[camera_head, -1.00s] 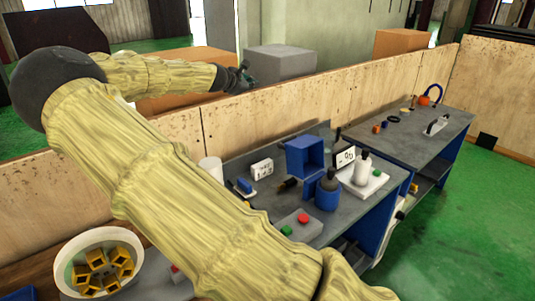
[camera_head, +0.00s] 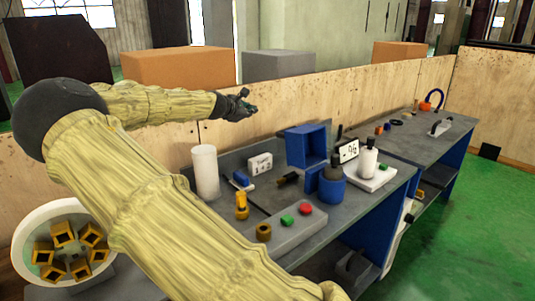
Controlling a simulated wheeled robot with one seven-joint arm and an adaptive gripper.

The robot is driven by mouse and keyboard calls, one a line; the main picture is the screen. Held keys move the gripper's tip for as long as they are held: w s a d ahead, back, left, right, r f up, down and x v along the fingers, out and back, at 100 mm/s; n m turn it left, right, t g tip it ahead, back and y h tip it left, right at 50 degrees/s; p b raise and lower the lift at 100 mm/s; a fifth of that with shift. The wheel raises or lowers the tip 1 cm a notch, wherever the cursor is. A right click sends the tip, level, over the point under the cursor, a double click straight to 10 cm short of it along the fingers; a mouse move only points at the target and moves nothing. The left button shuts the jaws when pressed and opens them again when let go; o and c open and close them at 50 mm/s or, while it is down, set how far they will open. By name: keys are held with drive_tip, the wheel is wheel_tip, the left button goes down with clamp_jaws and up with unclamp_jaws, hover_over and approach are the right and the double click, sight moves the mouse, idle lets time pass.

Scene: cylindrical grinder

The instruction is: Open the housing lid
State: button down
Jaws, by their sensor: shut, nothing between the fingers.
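My gripper (camera_head: 248,107) is at the end of my yellow-sleeved arm, raised in front of the wooden wall and above the back of the workbench. It is small and dark here, looks shut and touches nothing that I can see. A blue open-fronted box (camera_head: 306,146) stands on the bench. I cannot tell which part is the housing lid; my upper arm hides part of the bench.
The grey bench (camera_head: 340,215) bears a white cylinder (camera_head: 205,170), a grey block with red and green buttons (camera_head: 300,229), a blue pot (camera_head: 331,190) and a white bottle (camera_head: 368,163). The wooden wall (camera_head: 300,110) runs behind. Green floor (camera_head: 480,230) is open at the right.

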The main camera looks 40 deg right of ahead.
wheel_tip(320, 180, down, 14)
drive_tip(key=b, duration=1.2)
drive_tip(key=d, duration=0.9)
drive_tip(key=shift+d+f, duration=0.25)
drive_tip(key=shift+f, duration=0.05)
drive_tip(key=shift+s, duration=0.1)
